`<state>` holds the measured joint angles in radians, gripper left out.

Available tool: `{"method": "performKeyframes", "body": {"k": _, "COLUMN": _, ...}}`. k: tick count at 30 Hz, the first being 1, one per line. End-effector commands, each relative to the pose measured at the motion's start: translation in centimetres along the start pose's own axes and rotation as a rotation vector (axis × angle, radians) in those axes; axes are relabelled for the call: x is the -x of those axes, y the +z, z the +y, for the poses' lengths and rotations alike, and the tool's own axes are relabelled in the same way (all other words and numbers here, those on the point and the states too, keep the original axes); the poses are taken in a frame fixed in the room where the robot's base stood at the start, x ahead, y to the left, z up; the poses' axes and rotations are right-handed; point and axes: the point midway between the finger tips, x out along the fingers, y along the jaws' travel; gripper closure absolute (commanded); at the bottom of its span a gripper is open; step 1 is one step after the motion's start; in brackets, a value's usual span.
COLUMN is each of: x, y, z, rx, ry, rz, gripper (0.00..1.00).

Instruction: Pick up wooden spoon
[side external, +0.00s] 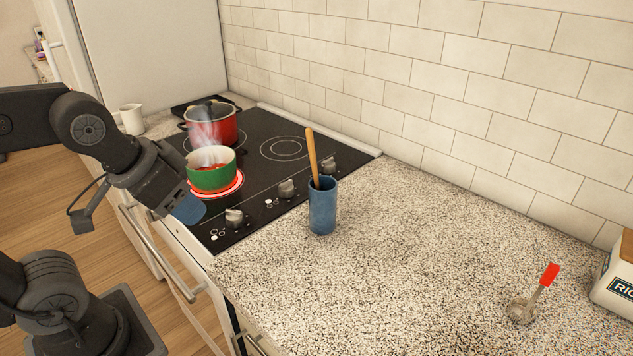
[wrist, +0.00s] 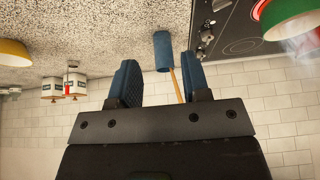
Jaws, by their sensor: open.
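The wooden spoon (side external: 313,155) stands in a blue cup (side external: 322,206) on the speckled counter, its handle sticking up and leaning slightly left. Its lower end is hidden inside the cup. In the wrist view, which looks upside down, the spoon handle (wrist: 176,86) and the cup (wrist: 162,50) appear beyond the fingers. My gripper (side external: 187,209) is left of the cup, in front of the stove and apart from the spoon. In the wrist view my gripper (wrist: 159,66) has its two blue fingers spread, with nothing held between them.
The counter (side external: 420,250) between is clear; a tiled wall (side external: 440,75) stands behind.

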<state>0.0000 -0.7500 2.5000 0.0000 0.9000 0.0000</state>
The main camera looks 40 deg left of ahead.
Motion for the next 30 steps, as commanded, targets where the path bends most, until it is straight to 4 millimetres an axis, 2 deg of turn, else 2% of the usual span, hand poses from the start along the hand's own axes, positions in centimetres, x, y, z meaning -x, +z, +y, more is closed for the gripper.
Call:
{"method": "performKeyframes", "body": {"k": 4, "x": -0.3, "y": -0.4, "z": -0.1, "rx": 0.005, "ry": -0.006, "rz": 0.014, "gripper": 0.57}}
{"method": "performKeyframes", "body": {"k": 7, "x": -1.5, "y": -1.9, "z": -0.6, "rx": 0.018, "ry": -0.025, "rz": 0.067, "gripper": 0.57}}
{"method": "performKeyframes", "body": {"k": 15, "x": -6.8, "y": -9.3, "z": -2.7, "rx": 0.054, "ry": -0.071, "rz": 0.387, "gripper": 0.57}}
{"method": "performKeyframes", "body": {"k": 21, "x": -9.9, "y": -13.4, "z": -3.2, "rx": 0.056, "ry": -0.024, "rz": 0.643, "gripper": 0.57}}
{"method": "performKeyframes", "body": {"k": 25, "x": -11.3, "y": -15.1, "z": -3.0, "rx": 0.058, "ry": 0.047, "rz": 0.801, "gripper": 0.57}}
{"method": "performKeyframes", "body": {"k": 30, "x": -12.1, "y": -16.0, "z": -2.5, "rx": 0.068, "ry": 0.152, "rz": 0.961, "gripper": 0.57}}
